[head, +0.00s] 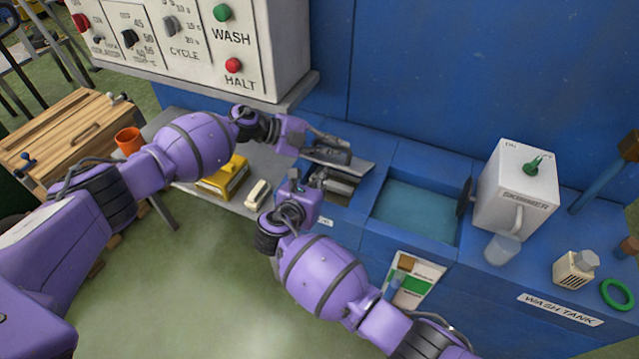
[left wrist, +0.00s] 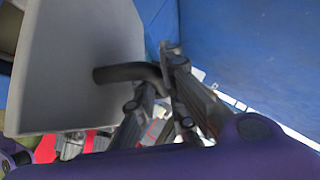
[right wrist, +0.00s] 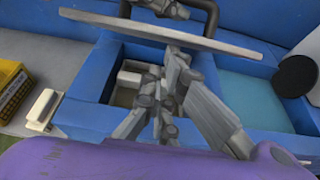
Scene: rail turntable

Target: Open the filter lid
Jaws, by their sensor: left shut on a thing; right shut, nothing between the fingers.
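The filter lid is a grey plate (head: 358,165) tilted up above a rectangular opening (head: 343,188) in the blue bench. It fills the left of the left wrist view (left wrist: 80,75) and shows nearly edge-on in the right wrist view (right wrist: 175,34). My left gripper (head: 338,150) is shut on the lid's dark bar handle (left wrist: 130,72), which also shows in the right wrist view (right wrist: 212,14). My right gripper (head: 328,180) is shut and empty, below the raised lid at the opening. In the right wrist view its fingers (right wrist: 172,75) cover part of the opening; contact with the lid is unclear.
A water basin (head: 415,212) lies right of the opening, then a white skimmer box (head: 515,190). A yellow box (head: 222,178) and a cream block (head: 257,194) sit to the left. The control panel (head: 190,45) overhangs at the upper left.

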